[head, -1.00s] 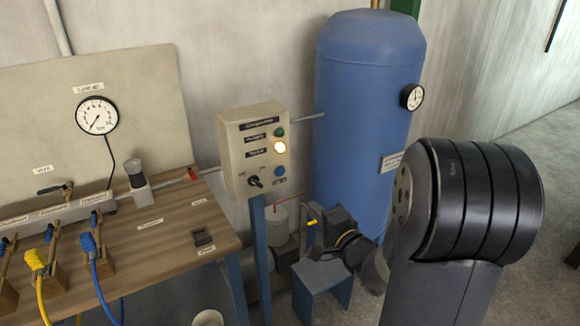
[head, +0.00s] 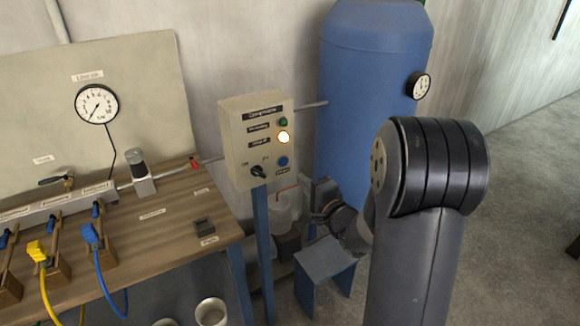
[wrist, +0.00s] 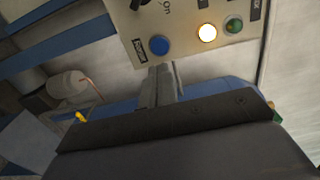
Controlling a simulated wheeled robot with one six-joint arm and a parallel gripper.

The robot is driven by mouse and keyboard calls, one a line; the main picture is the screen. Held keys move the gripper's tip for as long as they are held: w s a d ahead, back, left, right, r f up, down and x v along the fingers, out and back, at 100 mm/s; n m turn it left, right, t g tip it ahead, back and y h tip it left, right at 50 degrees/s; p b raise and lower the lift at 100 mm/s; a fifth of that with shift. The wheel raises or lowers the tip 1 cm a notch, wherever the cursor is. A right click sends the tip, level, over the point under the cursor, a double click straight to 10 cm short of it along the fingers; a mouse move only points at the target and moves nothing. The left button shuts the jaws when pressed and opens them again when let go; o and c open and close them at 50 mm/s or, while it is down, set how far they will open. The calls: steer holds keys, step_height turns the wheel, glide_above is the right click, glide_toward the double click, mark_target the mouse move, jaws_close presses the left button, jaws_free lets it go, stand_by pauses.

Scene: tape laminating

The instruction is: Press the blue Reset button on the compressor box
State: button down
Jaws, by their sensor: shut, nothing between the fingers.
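The beige compressor box (head: 236,145) stands on a blue post. Its front has a green light, a lit yellow-white light, a dark rotary switch and the blue Reset button (head: 283,161) at the lower right. In the wrist view the blue button (wrist: 159,46) is in plain sight near the top middle, beside its small dark label. My gripper (wrist: 161,72) is shut and empty, its fingertips pointing at the box just below the button in that picture. Whether they touch the box cannot be told. In the head view my gripper is right of and below the box, its fingertips unclear.
A blue tank (head: 368,90) with a gauge stands behind, right of the box. A wooden bench (head: 150,240) with a panel gauge, hoses and valves is at the left. A low blue stool (head: 325,260) stands beneath my gripper. Open floor lies to the right.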

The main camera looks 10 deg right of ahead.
mark_target(284, 161)
steer(key=p+x, duration=0.1)
steer(key=x, duration=0.6)
steer(key=shift+w+a, duration=0.1)
steer(key=shift+w, duration=0.2)
steer(key=shift+w+a, duration=0.1)
steer(key=shift+w, duration=0.2)
steer(key=shift+w+a, duration=0.1)
steer(key=shift+w, duration=0.15)
steer(key=shift+w+r, duration=0.1)
steer(key=shift+r, duration=0.15)
